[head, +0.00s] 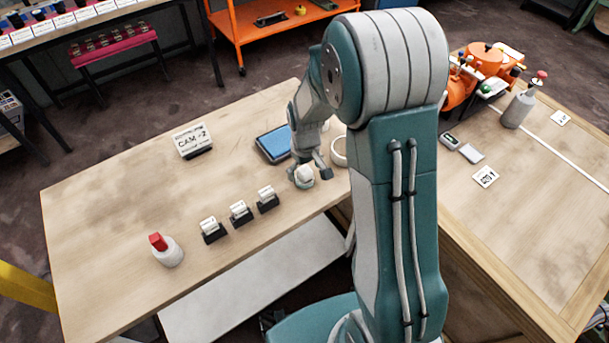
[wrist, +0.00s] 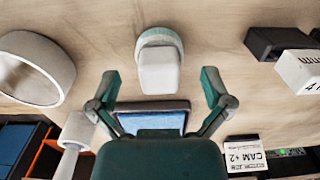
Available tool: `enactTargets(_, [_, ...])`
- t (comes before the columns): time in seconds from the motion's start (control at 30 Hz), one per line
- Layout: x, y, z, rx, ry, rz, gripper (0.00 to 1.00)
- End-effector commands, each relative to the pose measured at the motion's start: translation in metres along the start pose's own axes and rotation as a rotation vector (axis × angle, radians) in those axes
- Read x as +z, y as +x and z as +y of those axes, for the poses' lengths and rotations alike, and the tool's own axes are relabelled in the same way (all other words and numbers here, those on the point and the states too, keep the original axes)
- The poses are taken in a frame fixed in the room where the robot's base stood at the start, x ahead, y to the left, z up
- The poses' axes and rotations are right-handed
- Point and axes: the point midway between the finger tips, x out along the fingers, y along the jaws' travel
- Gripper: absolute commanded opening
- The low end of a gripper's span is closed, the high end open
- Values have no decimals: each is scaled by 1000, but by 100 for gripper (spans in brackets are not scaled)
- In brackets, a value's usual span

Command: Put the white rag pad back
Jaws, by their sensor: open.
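A small white pad (head: 304,172) on a round grey-green base, which looks like the white rag pad, is on the wooden bench near its front edge. It also shows at the top middle of the wrist view (wrist: 160,72). My gripper (head: 312,165) is open and close to it. In the wrist view my fingers (wrist: 159,82) are spread left and right of the white pad, with gaps on both sides. A blue-topped tray (head: 258,149) lies just behind; it is partly hidden behind my gripper in the wrist view (wrist: 182,104).
A white ring (head: 339,151) stands close to my gripper. Several white blocks in black holders (head: 240,213) line the front edge. A red-capped bottle (head: 167,251) and a CAM +2 box (head: 192,140) stand left.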

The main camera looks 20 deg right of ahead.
Motion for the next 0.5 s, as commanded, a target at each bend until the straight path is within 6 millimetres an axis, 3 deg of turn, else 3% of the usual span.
enactTargets(0.3, [-1, -67, 0, 2, 0, 4, 100])
enactTargets(0.5, [0, -88, 0, 1, 0, 1, 100])
